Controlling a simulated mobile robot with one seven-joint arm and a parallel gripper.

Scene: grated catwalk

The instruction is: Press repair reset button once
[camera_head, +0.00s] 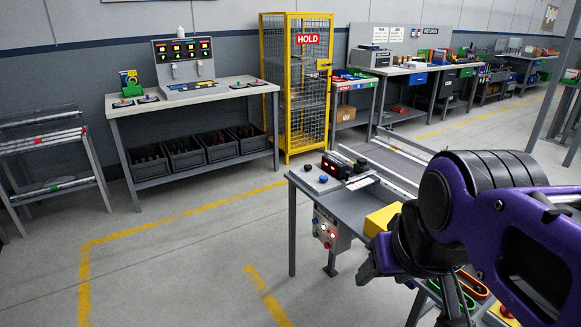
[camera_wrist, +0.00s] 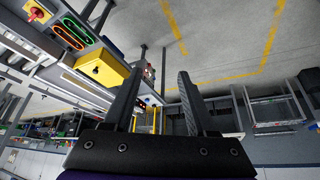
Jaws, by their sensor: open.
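No label naming a repair reset button is readable, so I cannot tell which button it is. A grey control box (camera_head: 326,231) with several small coloured buttons hangs on the near end of the closer bench. It is small in the wrist view (camera_wrist: 149,73). A blue knob (camera_head: 323,179) sits on the bench top above it. A far bench (camera_head: 196,96) carries a console (camera_head: 184,66) with lit displays and several small pads. My gripper (camera_wrist: 157,74) is open, with nothing between its fingers. In the head view my purple arm stands at the right, above and beside the closer bench.
A yellow box (camera_head: 381,219) lies on the closer bench near my arm. A yellow mesh cage (camera_head: 297,88) marked HOLD stands beside the far bench. A grey rack (camera_head: 50,160) stands at the left. The floor (camera_head: 185,270) between rack and closer bench is clear, with yellow lines.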

